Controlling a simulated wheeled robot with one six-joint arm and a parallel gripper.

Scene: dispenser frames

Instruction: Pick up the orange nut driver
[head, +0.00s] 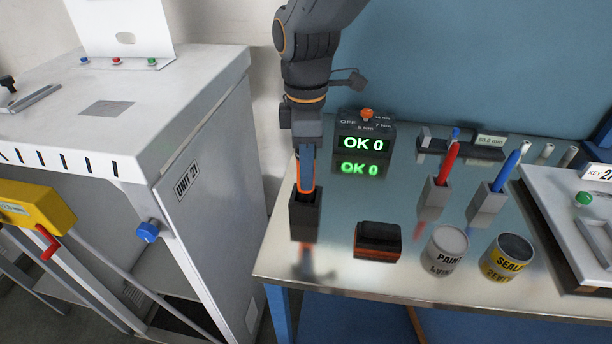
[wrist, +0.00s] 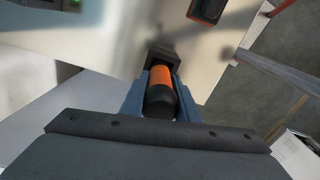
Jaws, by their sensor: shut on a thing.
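The orange nut driver (wrist: 161,80) has an orange handle with a black end. It stands upright in a dark square holder at the left part of the metal bench, and its lower part is hidden inside the holder (head: 305,222). My gripper (head: 306,178) comes down on it from above. Its blue fingers are shut on the handle, one on each side, as the wrist view also shows. In the head view only a strip of orange (head: 306,190) shows between the fingers.
A display reading OK 0 (head: 363,145) stands behind my gripper. A black and orange block (head: 378,240), a paint can (head: 445,249), a sealer can (head: 507,256), and red (head: 448,163) and blue (head: 506,170) tools in holders stand to the right. A grey cabinet (head: 200,180) is left of the bench.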

